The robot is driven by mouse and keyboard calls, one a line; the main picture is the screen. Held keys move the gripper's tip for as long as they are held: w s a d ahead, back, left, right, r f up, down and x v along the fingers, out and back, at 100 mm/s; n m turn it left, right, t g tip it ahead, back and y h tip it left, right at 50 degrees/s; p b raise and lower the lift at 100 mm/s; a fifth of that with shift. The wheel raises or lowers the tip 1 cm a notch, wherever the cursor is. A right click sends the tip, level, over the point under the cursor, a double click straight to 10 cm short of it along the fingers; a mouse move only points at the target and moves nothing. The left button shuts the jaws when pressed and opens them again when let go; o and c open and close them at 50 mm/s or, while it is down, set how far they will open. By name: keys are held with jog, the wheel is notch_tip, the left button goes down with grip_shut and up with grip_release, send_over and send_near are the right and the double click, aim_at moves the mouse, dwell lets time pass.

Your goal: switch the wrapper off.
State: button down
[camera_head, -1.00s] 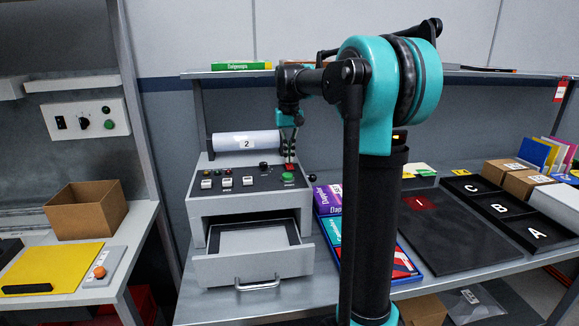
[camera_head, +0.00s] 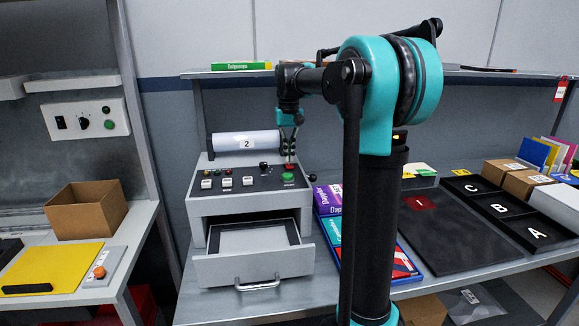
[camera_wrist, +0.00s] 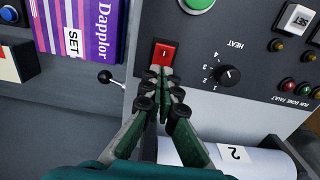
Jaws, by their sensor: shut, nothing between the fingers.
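The wrapper (camera_head: 203,207) is a grey machine on the bench with a dark sloped control panel and a white roll marked 2 (camera_head: 246,141) behind it. Its red rocker switch (camera_wrist: 165,52), marked with a line, is lit-looking red in the wrist view. My gripper (camera_wrist: 163,75) is shut and empty, its fingertips at the near end of the red switch, partly covering it. I cannot tell whether they press on it. In the head view my gripper (camera_head: 289,157) points down over the panel's right back part. The switch is mostly hidden there.
A green button (camera_wrist: 197,4), the HEAT knob (camera_wrist: 229,75) and a black ball-ended lever (camera_wrist: 104,76) are close to the switch. The wrapper's drawer (camera_head: 252,264) stands open at the front. Purple boxes (camera_wrist: 88,30) lie beside the machine.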

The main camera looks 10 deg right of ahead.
jog(key=shift+r, duration=2.9)
